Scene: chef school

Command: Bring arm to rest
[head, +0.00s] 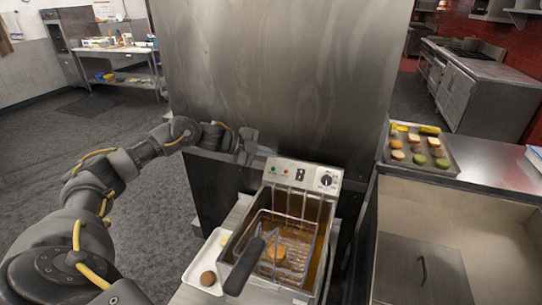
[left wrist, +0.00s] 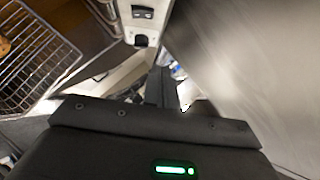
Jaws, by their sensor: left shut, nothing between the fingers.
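My left arm reaches in from the left in the head view, stretched forward past the fryer. My left gripper (head: 246,147) is at the steel panel behind the fryer, up and left of the fryer's control box. It is shut and empty. In the left wrist view its fingers (left wrist: 162,90) are together beside the control box. I cannot tell whether it touches the panel. My right gripper is in neither view.
The fryer (head: 315,178) holds a wire basket (head: 262,225) with a brown round item in it. A white tray (head: 193,272) stands left of it. A food tray (head: 452,168) lies on the right counter (head: 490,165). The floor (head: 60,170) at left is open.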

